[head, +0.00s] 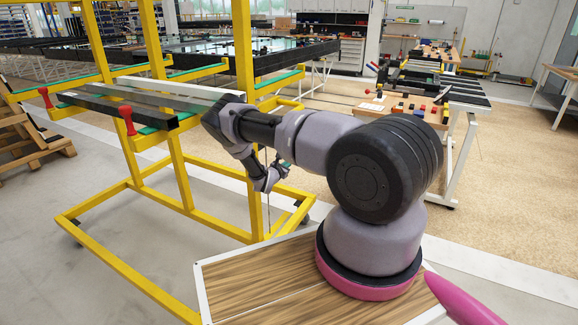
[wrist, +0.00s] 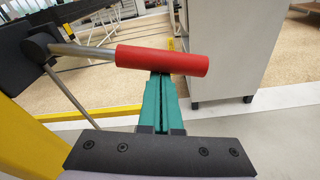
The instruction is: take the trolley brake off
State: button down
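The yellow trolley (head: 185,180) stands left of centre in the head view. In the wrist view a brake lever with a red grip (wrist: 163,60) runs from a black pivot (wrist: 40,45) along a grey rod, and the grip lies level across the picture. My gripper (wrist: 161,80) has its teal fingers side by side, shut with only a thin line between them. The fingertips end at the grip's lower edge; I cannot tell whether they touch it. In the head view my gripper (head: 281,168) is low beside the trolley's near end, and the red brake grip is not visible there.
A yellow post (wrist: 30,140) is close at left in the wrist view, a grey cabinet (wrist: 215,50) at right. A workbench (head: 400,105) with tools stands behind my arm.

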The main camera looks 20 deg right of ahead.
notch_tip(320, 180, up, 7)
jog(key=s+n, duration=0.1)
jog(key=n, duration=0.3)
jog(key=shift+d+r+g, duration=0.15)
jog(key=shift+d+g, duration=0.25)
jog(key=shift+d, duration=0.05)
